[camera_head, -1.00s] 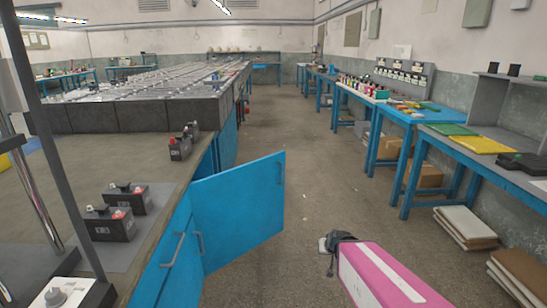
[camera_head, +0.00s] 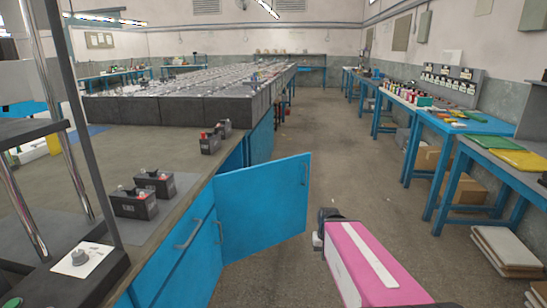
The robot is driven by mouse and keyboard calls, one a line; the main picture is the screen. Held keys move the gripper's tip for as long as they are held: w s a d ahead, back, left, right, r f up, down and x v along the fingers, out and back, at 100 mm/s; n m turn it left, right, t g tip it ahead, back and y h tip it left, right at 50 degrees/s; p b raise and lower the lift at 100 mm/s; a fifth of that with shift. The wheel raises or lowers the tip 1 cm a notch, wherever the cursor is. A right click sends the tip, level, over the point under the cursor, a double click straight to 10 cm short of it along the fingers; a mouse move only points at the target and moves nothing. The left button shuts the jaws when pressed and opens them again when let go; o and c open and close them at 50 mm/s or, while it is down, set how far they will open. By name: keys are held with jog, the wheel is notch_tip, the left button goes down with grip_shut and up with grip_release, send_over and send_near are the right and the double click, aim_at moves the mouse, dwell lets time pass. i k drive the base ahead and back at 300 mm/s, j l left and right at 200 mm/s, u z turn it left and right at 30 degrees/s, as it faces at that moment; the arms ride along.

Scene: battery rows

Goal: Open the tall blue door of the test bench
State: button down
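My pink and white arm reaches in from the bottom right. My gripper (camera_head: 320,230) is at its far end, dark and small, just right of the door's outer edge and seemingly apart from it. Its fingers are too small and turned away to tell open from shut.
Small black batteries (camera_head: 134,204) stand on the bench. A blue drawer front (camera_head: 183,265) with a grey handle is nearer. The aisle floor (camera_head: 340,150) is clear ahead. Blue tables (camera_head: 465,124) and stacked boards (camera_head: 508,248) line the right side.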

aim_at(259, 207)
jog(key=i+l+u, duration=0.45)
jog(key=l, duration=0.15)
jog(key=i+l+u, duration=0.2)
jog(key=l, duration=0.15)
jog(key=i+l+u, duration=0.2)
jog(key=l, duration=0.2)
jog(key=i+l, duration=0.15)
jog(key=l, duration=0.25)
jog(key=i+l+u, duration=0.1)
jog(key=l, duration=0.3)
jog(key=i+l, duration=0.15)
jog(key=l, duration=0.3)
jog(key=i+l, duration=0.15)
jog(key=l, duration=0.25)
jog(key=i+l+u, duration=0.1)
jog(key=l, duration=0.35)
jog(key=i+l, duration=0.15)
jog(key=l, duration=0.25)
